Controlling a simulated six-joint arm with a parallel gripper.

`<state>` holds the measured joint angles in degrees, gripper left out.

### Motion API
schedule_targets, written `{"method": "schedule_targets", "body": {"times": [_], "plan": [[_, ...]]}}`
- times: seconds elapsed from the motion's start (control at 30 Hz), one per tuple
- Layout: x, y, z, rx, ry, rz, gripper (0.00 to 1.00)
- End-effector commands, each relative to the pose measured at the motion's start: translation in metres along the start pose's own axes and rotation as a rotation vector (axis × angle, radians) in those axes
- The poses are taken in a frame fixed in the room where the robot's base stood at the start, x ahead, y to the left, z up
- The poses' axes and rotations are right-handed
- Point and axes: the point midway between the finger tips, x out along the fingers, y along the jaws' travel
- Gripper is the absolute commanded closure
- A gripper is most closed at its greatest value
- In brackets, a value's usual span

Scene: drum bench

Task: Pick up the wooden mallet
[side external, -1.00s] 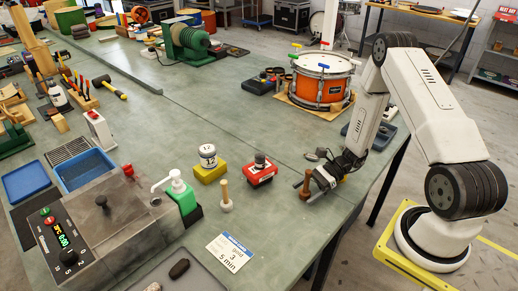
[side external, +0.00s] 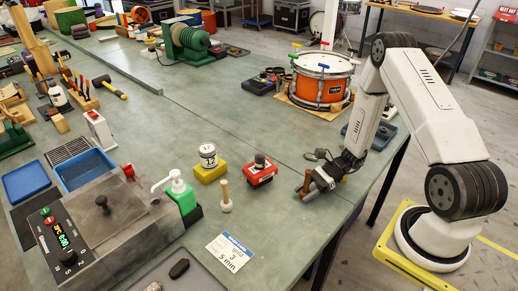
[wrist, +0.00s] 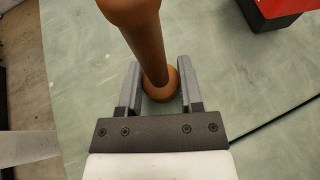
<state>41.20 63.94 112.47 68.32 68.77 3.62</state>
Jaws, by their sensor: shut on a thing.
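The wooden mallet (side external: 306,184) is brown and stands near the right edge of the bench, tilted slightly in the side view. In the wrist view its shaft (wrist: 151,55) widens at the near top and ends in a rounded knob at the far end. My gripper (side external: 319,180) reaches it from the right. In the wrist view my gripper's two fingers (wrist: 160,85) flank the shaft near the knob, shut on it. I cannot tell whether the mallet's lower end touches the bench.
Further left are a pale-handled beater (side external: 225,195) and a yellow block (side external: 210,172) under a white jar. An orange drum (side external: 320,88) stands behind. Bench (side external: 285,225) in front of the mallet is clear.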

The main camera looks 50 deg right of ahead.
Motion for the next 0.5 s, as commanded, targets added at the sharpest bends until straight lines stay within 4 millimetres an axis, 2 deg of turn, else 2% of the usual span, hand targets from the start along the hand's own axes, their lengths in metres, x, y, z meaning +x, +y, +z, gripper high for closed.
{"method": "schedule_targets", "body": {"times": [0.27, 0.5], "plan": [[-0.001, 0.0, 0.002, 0.0, 0.0, 0.0, 1.0], [-0.005, -0.001, 0.012, -0.002, 0.0, -0.001, 1.0]]}}
